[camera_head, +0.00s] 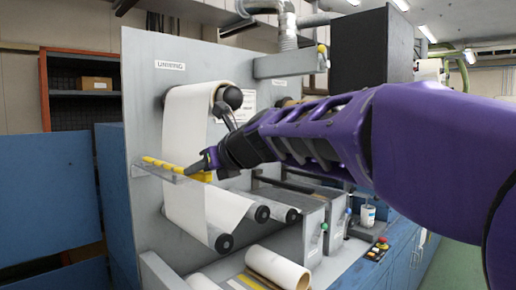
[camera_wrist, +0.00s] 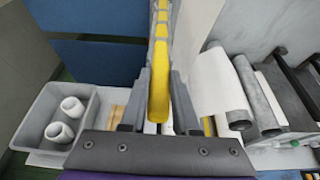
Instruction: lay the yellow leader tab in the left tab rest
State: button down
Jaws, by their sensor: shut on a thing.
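My gripper (camera_head: 208,160) is at the front of the machine's white web (camera_head: 186,125) in the head view. In the wrist view its two grey fingers (camera_wrist: 158,95) are shut on a long yellow tab (camera_wrist: 159,80), whose near end lies between them. In the head view the yellow tab (camera_head: 200,175) shows just under the fingertips. A row of yellow pieces (camera_head: 160,164) runs left from it along a narrow clear ledge (camera_head: 142,172). They also line up beyond the fingers in the wrist view (camera_wrist: 162,31). I cannot tell whether the held tab touches the ledge, or which part is the left tab rest.
Dark-ended rollers (camera_head: 262,214) and a loose white roll (camera_head: 278,267) are below and right. A grey bin (camera_wrist: 30,125) with white rolls is at the left in the wrist view. Blue cabinets (camera_head: 50,195) stand left of the grey machine panel (camera_head: 146,75).

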jog(key=shift+s+f, duration=0.1)
jog(key=shift+f, duration=0.4)
jog(key=c, duration=0.6)
grip_release()
